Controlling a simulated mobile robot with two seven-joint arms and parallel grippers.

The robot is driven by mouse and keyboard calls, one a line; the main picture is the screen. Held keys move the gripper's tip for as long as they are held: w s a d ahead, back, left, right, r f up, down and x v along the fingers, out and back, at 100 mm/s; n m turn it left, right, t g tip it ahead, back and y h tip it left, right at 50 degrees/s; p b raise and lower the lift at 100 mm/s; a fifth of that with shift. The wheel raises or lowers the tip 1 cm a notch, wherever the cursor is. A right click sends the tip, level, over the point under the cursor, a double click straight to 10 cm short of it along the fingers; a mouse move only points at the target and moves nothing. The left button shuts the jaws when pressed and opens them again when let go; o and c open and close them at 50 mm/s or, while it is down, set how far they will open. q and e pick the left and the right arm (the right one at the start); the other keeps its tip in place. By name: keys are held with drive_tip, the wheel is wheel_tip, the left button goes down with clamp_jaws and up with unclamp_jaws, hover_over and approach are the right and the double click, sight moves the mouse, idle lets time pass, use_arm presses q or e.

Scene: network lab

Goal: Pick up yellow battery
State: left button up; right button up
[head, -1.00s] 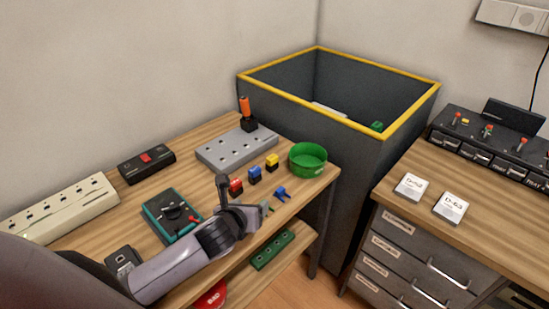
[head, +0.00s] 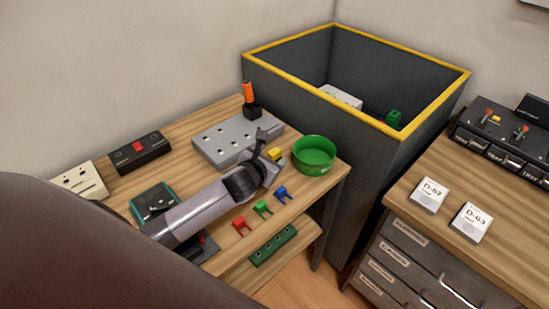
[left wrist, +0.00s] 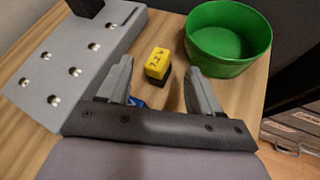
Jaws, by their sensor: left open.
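The yellow battery (left wrist: 158,63) is a small block with a yellow top and dark lower part, standing on the wooden table. In the left wrist view it stands upright between and just beyond my open fingertips, apart from them. In the head view the yellow battery (head: 274,153) shows just past my left gripper (head: 267,155), partly hidden by it. My left gripper also shows in the left wrist view (left wrist: 160,80), open and empty. A bit of a blue block (left wrist: 136,102) shows beside the left finger. My right gripper is not in view.
A green bowl (head: 315,156) stands close right of the battery. Red, green and blue clips (head: 262,208) lie near the front edge. A large dark bin (head: 372,150) stands behind right.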

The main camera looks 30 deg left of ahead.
sight(273, 155)
use_arm(q)
drive_tip(key=shift+x, duration=1.8)
drive_tip(key=shift+s, duration=0.1)
clamp_jaws()
